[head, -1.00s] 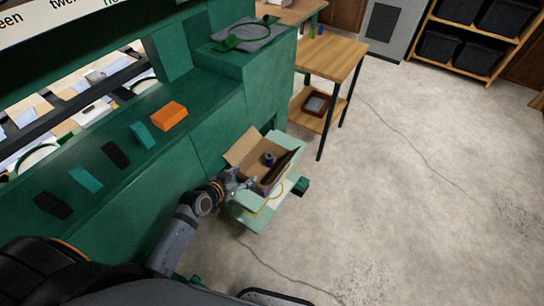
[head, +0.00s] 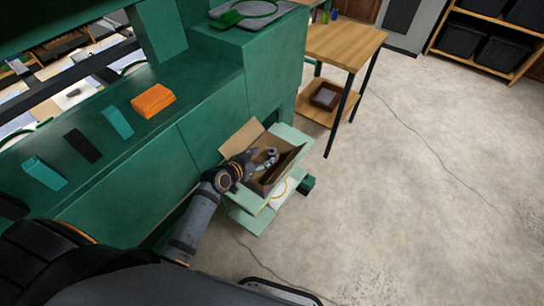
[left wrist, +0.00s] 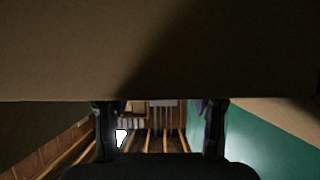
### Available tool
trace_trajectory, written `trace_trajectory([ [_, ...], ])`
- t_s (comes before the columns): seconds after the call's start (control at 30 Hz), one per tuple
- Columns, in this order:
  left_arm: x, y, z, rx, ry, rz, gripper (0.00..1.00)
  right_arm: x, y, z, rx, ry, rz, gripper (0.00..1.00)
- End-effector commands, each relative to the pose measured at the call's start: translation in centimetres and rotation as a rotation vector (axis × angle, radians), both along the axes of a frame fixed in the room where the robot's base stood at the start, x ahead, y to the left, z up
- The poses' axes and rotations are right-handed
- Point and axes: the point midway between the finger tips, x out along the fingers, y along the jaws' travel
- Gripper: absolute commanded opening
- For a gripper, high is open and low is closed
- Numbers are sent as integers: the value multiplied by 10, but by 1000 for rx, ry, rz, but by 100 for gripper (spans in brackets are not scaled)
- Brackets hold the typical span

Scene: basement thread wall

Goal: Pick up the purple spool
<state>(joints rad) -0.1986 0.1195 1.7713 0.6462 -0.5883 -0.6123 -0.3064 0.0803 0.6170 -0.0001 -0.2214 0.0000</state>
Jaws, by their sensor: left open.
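The open cardboard box (head: 242,139) stands on a pale green stand (head: 250,221) beside the green counter. My left gripper (head: 268,158) is over the box opening, its fingers apart. The purple spool is not clearly visible in the head view; the gripper covers the part of the box where it showed earlier. In the left wrist view, the two fingers (left wrist: 160,128) are spread with no object clearly between them. A small purple patch shows beside the right finger, too little to identify. A broad brown cardboard surface (left wrist: 90,60) fills the upper part of that view. My right gripper is not in view.
An orange block (head: 153,101) and several dark and teal pieces lie on the green counter (head: 180,110). A wooden table (head: 345,45) with a brown tray (head: 325,96) on its lower shelf stands behind the box. The concrete floor (head: 430,200) at right is clear.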

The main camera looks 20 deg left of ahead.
Motion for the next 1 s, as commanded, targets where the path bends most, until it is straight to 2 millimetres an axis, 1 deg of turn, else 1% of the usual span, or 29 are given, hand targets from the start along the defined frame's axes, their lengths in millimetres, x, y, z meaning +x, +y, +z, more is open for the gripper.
trace_trajectory([
  [0.13,4,-1,-2,-1,0,0,57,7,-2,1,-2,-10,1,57],
  [0.3,28,-10,-17,-2,1,0,57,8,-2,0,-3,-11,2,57],
  [0.4,39,-13,-25,-1,0,0,57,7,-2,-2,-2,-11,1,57],
  [0.5,43,-15,-27,0,1,0,57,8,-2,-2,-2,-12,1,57],
  [0.67,43,-15,-27,0,1,0,57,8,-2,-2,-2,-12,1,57],
  [0.77,43,-15,-27,0,1,0,47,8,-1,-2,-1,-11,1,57],
  [1.0,43,-15,-27,0,1,0,14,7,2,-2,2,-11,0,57],
])
